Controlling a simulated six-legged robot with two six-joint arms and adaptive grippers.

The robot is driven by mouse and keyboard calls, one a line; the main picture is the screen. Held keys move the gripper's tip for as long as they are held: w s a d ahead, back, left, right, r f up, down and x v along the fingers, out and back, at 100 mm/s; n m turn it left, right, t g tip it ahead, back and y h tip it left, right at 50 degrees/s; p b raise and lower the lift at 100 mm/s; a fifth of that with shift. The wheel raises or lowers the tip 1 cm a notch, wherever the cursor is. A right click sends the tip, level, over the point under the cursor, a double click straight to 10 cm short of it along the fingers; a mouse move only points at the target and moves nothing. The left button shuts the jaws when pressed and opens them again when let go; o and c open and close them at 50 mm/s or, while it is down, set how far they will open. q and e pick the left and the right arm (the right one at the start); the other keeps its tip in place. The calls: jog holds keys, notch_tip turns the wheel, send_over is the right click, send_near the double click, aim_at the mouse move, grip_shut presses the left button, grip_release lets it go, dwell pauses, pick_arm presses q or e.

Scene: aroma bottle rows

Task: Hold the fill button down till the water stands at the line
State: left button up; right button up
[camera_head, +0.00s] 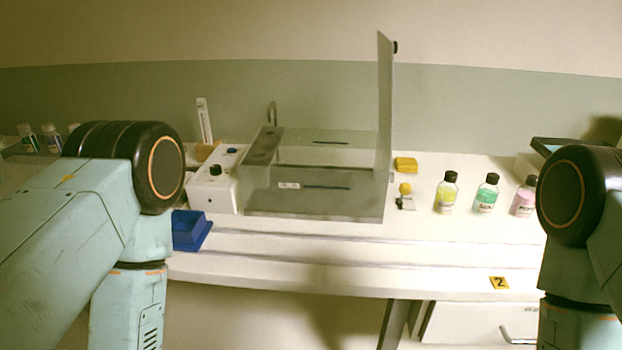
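A clear grey tank (312,204) stands on the white bench, its hinged lid (385,105) raised upright on the right side. A dark line (327,187) runs across its front wall beside a small white label (289,185). A second dark line shows on its back wall. I cannot tell the water level. A thin curved spout (272,113) rises behind the tank. A white control box (212,193) at the tank's left carries a black knob (215,170) and a small blue button (232,151). Both my arms show at the sides, but neither gripper is in view.
Yellow, green and pink bottles (486,195) stand right of the tank. Near them are a yellow block (406,164) and a small yellow ball (405,188). More bottles stand far left.

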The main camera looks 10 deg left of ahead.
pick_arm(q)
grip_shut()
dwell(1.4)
